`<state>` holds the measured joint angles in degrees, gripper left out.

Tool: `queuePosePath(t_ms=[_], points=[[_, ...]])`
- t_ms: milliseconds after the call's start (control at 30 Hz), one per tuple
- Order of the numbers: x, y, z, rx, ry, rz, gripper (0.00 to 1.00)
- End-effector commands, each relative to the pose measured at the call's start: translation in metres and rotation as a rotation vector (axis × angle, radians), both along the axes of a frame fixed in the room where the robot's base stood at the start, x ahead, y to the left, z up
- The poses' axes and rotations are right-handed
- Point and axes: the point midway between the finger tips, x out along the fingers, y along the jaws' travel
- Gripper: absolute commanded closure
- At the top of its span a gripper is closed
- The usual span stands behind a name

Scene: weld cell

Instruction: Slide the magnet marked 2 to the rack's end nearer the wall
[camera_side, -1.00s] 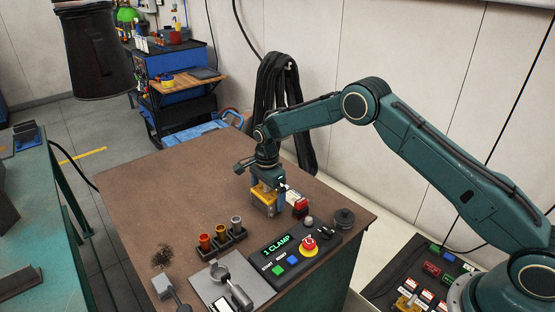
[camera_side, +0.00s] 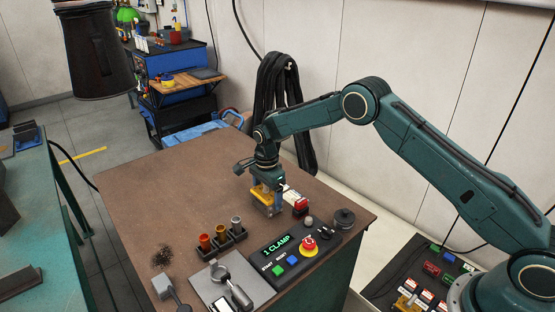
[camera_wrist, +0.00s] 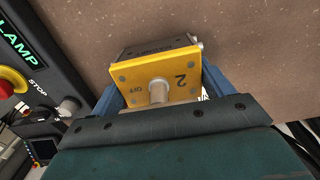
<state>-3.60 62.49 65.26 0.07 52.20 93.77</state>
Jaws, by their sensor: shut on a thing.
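The magnet marked 2 (camera_wrist: 184,82) has a yellow plate with a round knob and the word OFF, and it fills the space between the blue fingers in the wrist view. In the side view the yellow magnet (camera_side: 262,194) is at the tabletop, partly hidden by my gripper. My gripper (camera_side: 267,204) is shut on it, pointing down. I cannot tell whether the magnet touches the table. A rack with a red end (camera_side: 300,206) may be the dark and red item just right of it; I cannot make out the rack clearly.
A control box (camera_side: 285,255) reading "1 CLAMP" with a red stop button (camera_side: 309,246) stands close in front. A holder with several coloured cups (camera_side: 222,243) is to the left. The brown tabletop (camera_side: 160,190) is clear at left and behind.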

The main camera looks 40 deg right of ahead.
Motion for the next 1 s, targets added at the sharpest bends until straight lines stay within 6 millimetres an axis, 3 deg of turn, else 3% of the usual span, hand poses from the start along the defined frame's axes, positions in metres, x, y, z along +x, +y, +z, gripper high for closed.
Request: queuePosePath(t_ms=[1000], points=[[-0.034,0.067,0.001,0.001,-0.001,0.005,0.84]])
